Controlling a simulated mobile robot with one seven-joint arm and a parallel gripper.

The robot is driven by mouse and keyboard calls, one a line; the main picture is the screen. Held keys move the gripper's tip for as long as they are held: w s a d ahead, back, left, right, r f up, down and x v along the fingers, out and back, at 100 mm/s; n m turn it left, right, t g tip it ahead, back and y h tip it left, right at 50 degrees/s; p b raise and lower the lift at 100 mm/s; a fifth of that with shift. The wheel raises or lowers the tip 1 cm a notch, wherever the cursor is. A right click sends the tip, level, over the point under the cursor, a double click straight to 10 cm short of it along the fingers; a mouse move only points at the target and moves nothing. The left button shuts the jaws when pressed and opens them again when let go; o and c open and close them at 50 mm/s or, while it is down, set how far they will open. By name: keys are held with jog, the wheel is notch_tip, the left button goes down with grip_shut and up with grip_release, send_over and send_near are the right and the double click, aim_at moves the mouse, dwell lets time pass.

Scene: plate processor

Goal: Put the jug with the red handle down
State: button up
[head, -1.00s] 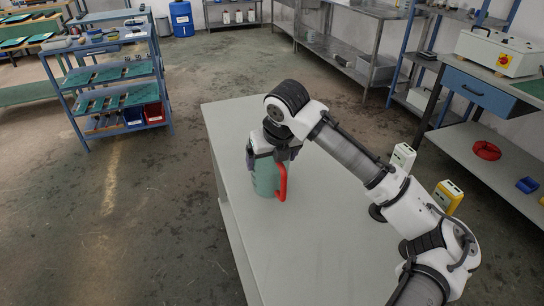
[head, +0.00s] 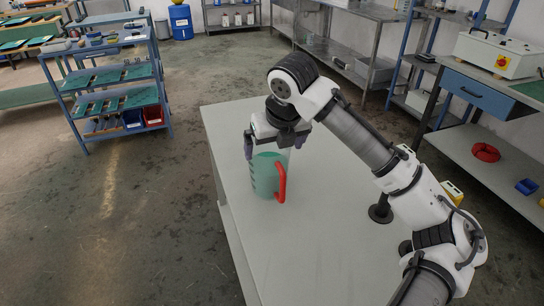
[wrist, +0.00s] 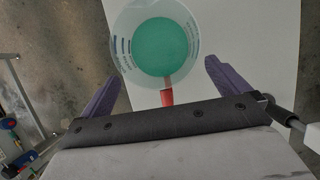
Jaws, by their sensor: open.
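The jug with the red handle (head: 266,180) stands upright on the light grey table (head: 330,240), near its left edge. It is clear-walled with green contents, and its red handle faces right in the head view. In the wrist view I look down into the jug (wrist: 160,45), with the red handle pointing toward my gripper. My gripper (head: 274,148) is open above the jug, its purple fingers spread wide on either side.
The table is bare around the jug, with free room toward the front and right. A white and a yellow box (head: 452,192) show behind my arm at the right. A blue shelf cart (head: 115,90) stands apart at the back left.

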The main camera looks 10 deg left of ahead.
jog(key=v, duration=0.6)
jog(key=shift+f, duration=0.1)
dwell(0.3)
